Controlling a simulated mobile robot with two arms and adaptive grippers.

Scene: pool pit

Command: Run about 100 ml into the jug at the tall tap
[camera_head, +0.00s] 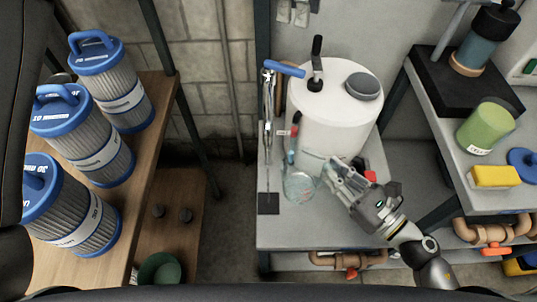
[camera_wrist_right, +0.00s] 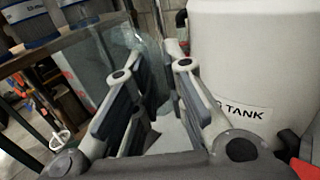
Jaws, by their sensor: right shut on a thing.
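The clear jug (camera_head: 299,187) is in my right gripper (camera_head: 328,178), just in front of the white tank. In the right wrist view the glass jug (camera_wrist_right: 100,58) shows behind and between the gripper's fingers (camera_wrist_right: 157,75), which are shut on it. Its inside is too unclear to tell whether it holds liquid. A tall chrome tap (camera_head: 268,98) with a blue lever (camera_head: 285,69) stands left of the tank. A thin dark line runs below it to a black square pad (camera_head: 268,204). The jug is right of that pad. My left gripper does not show.
The white tank (camera_head: 333,120) has a small red and blue fitting (camera_head: 293,140) at its left, above the jug. Blue-capped filter cartridges (camera_head: 105,85) stand on a wooden shelf at left. At right, a shelf holds a green cylinder (camera_head: 487,127) and yellow sponge (camera_head: 494,177).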

